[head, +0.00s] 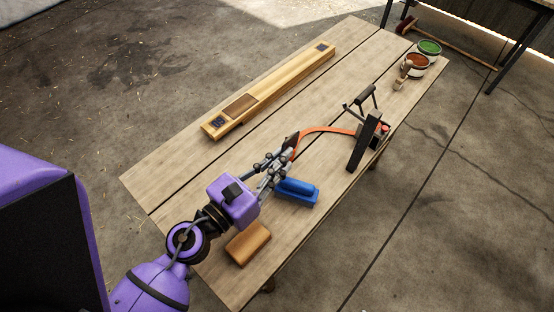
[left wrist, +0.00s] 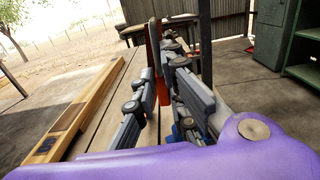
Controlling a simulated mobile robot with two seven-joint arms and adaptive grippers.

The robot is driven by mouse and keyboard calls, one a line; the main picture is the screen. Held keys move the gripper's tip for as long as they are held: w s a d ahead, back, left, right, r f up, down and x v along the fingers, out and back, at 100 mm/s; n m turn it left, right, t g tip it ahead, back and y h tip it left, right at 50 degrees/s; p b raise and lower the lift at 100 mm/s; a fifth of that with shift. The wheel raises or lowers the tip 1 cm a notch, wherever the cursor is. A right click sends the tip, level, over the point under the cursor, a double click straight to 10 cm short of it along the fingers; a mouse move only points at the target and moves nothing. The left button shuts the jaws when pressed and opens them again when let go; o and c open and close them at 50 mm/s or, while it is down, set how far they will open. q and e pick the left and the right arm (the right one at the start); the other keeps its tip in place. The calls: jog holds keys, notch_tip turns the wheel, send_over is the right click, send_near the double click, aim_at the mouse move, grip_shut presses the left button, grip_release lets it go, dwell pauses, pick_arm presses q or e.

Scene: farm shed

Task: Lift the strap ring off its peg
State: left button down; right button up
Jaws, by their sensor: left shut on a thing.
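An orange strap (head: 326,129) arcs above the table from my left gripper to a black upright stand (head: 364,142). Its near end is a dark brown piece (head: 291,142) at my fingertips. My left gripper (head: 284,156) is shut on this end of the strap. In the left wrist view the strap (left wrist: 154,55) rises between the fingers (left wrist: 158,88). The strap's far end meets the stand, and I cannot tell whether a ring sits around a peg there. My right gripper is in neither view.
A blue block-like tool (head: 296,191) lies just right of my left gripper. A tan block (head: 248,243) lies at the near end. A long wooden level (head: 270,90) lies along the left side. The plank table's (head: 170,185) left near part is clear.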

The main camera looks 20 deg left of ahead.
pick_arm(q)
jog(key=shift+r, duration=0.25)
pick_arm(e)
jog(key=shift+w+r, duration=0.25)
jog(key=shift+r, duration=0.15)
pick_arm(q)
jog(key=shift+a, duration=0.15)
jog(key=w+a+b, duration=0.1)
jog(key=w+a, duration=0.2)
jog(key=a, duration=0.5)
jog(key=shift+w, duration=0.25)
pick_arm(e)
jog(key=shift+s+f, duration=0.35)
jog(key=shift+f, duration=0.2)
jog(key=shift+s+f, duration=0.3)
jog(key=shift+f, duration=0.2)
